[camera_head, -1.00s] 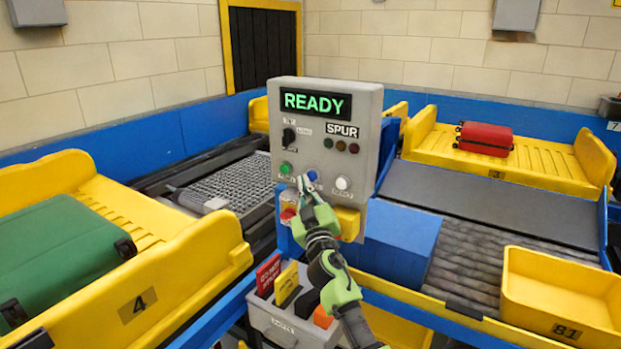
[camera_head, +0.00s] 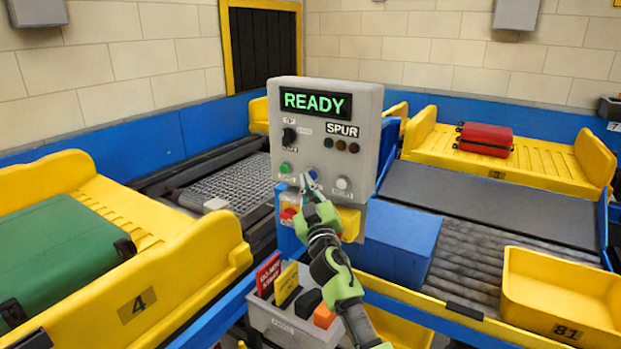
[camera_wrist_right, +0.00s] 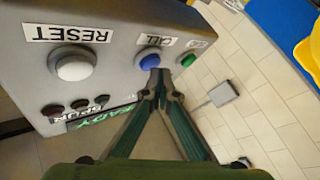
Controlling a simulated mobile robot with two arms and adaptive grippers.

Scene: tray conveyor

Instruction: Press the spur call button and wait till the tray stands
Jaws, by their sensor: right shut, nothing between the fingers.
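The grey control panel (camera_head: 365,110) stands mid-view with a green READY display (camera_head: 316,102). The blue button (camera_head: 313,174) is on its lower front; in the right wrist view the blue button (camera_wrist_right: 148,60) sits under a CALL label. My right gripper (camera_head: 306,181) is shut and empty, its tips at the blue button. In the right wrist view the gripper tips (camera_wrist_right: 162,76) overlap the button's lower edge; I cannot tell whether they touch. The SPUR lamps (camera_head: 341,145) look dark. A yellow tray marked 3 (camera_head: 550,170) carries a red suitcase (camera_head: 484,139). My left gripper is out of view.
The white RESET button (camera_head: 343,183) and green button (camera_head: 285,168) flank the blue one. A yellow block (camera_head: 348,222) juts out below. A grey bin (camera_head: 290,325) with cards stands in front. Yellow tray 4 (camera_head: 180,270) with a green suitcase is left; yellow tub 81 (camera_head: 560,290) is right.

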